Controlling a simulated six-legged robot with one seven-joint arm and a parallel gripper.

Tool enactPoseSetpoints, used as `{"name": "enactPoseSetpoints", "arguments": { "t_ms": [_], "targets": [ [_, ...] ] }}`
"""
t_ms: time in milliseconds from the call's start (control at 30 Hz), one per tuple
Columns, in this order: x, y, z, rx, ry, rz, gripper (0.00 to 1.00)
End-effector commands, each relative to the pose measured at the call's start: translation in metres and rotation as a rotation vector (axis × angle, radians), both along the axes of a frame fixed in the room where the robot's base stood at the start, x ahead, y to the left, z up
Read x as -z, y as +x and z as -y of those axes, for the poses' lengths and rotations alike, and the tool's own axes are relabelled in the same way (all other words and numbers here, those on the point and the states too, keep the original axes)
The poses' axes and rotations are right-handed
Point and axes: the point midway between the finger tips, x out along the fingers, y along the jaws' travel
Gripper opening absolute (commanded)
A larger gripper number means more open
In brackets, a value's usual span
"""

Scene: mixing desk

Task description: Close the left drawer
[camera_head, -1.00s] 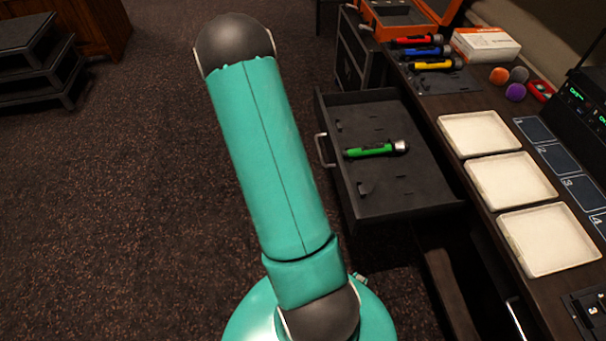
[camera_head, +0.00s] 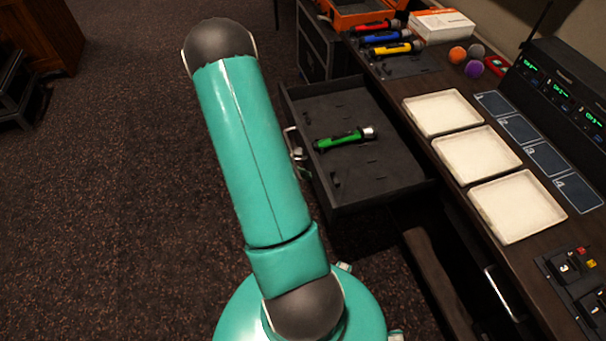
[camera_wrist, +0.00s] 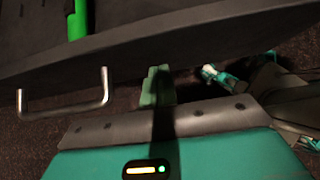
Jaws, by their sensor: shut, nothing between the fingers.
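The left drawer (camera_head: 385,185) is pulled out from the desk, and its dark inside is visible from above. A green flashlight (camera_head: 340,140) lies in it. The metal drawer handle (camera_head: 291,143) is partly behind my teal arm in the head view. In the wrist view the handle (camera_wrist: 66,108) shows whole on the dark drawer front (camera_wrist: 130,50). My gripper (camera_wrist: 158,84) is shut and empty, close to the drawer front and to the right of the handle. I cannot tell whether the fingers touch the front.
The desk top holds white trays (camera_head: 476,152), flashlights (camera_head: 392,48) in several colours, small balls (camera_head: 473,69) and a white box (camera_head: 442,25). Another drawer handle (camera_head: 503,293) shows at the lower right. Open carpet (camera_head: 110,190) lies to the left.

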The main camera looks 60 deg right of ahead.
Motion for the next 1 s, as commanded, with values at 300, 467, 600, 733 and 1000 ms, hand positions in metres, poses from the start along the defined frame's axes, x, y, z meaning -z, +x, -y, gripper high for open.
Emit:
{"name": "enactPoseSetpoints", "arguments": {
  "t_ms": [300, 467, 600, 733, 1000],
  "targets": [
    [0.000, -0.021, 0.020, 0.004, -0.002, -0.003, 0.00],
    [-0.001, -0.045, 0.044, 0.005, -0.002, -0.003, 0.00],
    [0.000, -0.071, 0.070, 0.005, -0.002, -0.003, 0.00],
    [0.000, -0.097, 0.096, 0.004, -0.002, -0.004, 0.00],
    [0.000, -0.151, 0.149, 0.004, -0.001, -0.003, 0.00]
  ]
}}
